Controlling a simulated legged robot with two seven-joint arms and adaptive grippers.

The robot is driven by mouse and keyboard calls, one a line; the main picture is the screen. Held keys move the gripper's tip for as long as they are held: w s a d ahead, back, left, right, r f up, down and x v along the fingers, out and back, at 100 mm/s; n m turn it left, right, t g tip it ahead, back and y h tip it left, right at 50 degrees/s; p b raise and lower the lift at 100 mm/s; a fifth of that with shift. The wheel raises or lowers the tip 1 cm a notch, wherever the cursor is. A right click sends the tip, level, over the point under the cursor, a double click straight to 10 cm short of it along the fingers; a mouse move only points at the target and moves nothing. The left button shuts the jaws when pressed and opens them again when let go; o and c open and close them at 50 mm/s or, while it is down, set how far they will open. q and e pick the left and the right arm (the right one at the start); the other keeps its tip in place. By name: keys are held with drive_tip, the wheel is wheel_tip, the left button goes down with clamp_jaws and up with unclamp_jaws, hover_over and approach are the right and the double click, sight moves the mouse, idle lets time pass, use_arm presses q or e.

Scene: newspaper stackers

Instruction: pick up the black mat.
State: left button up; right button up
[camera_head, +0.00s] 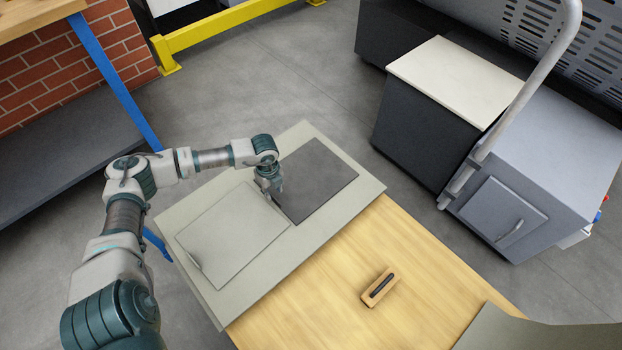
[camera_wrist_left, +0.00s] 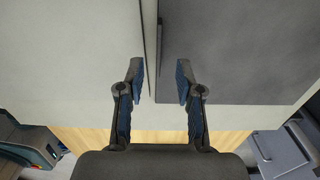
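The black mat (camera_head: 312,180) is a dark grey, flat rectangle lying on a pale grey-green board (camera_head: 350,171) on the wooden table. In the left wrist view the mat (camera_wrist_left: 245,55) fills the upper right. My left gripper (camera_head: 269,191) is at the mat's left edge, pointing down. In the wrist view my left gripper (camera_wrist_left: 160,78) has its two fingers apart, with the mat's edge running between them. Nothing is visibly clamped. Whether the fingertips touch the mat or board cannot be told. My right gripper is not in view.
A pale sheet (camera_head: 232,235) lies left of the mat on the same board, close to my gripper. A small wooden block with a dark slot (camera_head: 380,286) sits on the wooden tabletop (camera_head: 310,315). A grey cabinet (camera_head: 535,165) with a curved handrail stands at the right.

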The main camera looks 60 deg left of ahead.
sight(273, 197)
use_arm(q)
wheel_tip(273, 197, down, 5)
drive_tip(key=shift+s+a+r+b, duration=0.1)
drive_tip(key=shift+a+r+b, duration=0.1)
drive_tip(key=shift+b, duration=0.65)
drive_tip(key=shift+r, duration=0.25)
clamp_jaws()
